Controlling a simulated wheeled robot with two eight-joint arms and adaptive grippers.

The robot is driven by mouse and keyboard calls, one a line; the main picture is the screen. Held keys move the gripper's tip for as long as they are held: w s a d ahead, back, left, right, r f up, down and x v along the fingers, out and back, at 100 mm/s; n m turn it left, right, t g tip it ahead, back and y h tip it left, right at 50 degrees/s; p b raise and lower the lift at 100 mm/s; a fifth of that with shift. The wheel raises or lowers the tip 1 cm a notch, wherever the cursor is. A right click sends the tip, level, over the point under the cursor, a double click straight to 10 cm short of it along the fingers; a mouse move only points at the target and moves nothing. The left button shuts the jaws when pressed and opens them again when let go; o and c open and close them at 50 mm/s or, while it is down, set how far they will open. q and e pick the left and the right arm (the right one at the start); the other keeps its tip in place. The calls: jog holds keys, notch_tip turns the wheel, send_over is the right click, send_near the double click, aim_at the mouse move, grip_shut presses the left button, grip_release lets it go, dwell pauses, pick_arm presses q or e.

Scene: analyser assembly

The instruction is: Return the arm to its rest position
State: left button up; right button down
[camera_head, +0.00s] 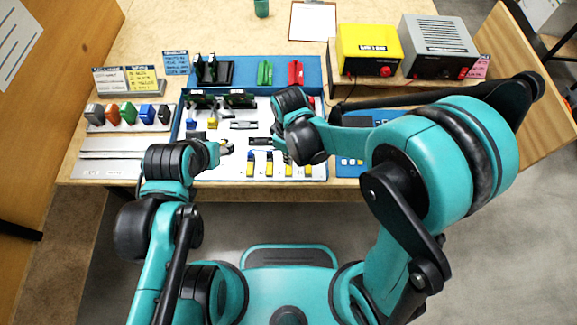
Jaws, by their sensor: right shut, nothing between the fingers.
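My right gripper (279,143) is over the blue-edged tray (176,128), beyond the dark wrist of my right arm. It is shut and holds nothing; the wrist hides part of it. My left gripper (226,148) is low over the left front part of the same tray, and its fingers are too small to read as open or shut. The two grippers are apart, with small dark and grey parts on the tray between them.
A yellow box (369,50) and a grey box (438,47) stand at the back right. Coloured pieces (128,113) sit in a row at the left. A blue board (248,72) with red and green holders lies behind the tray. A clipboard (312,20) and green cup (261,8) are farther back.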

dwell(0.3)
jog(key=s+d+r+m+t, duration=0.2)
jog(key=d+r+m, duration=0.4)
jog(key=d, duration=0.3)
jog(key=s+d+r+m+t, duration=0.3)
jog(key=d+r+m+t, duration=0.2)
jog(key=d+r, duration=0.3)
jog(key=shift+d+r+m, duration=0.4)
jog(key=shift+d+m, duration=0.05)
jog(key=shift+m, duration=0.05)
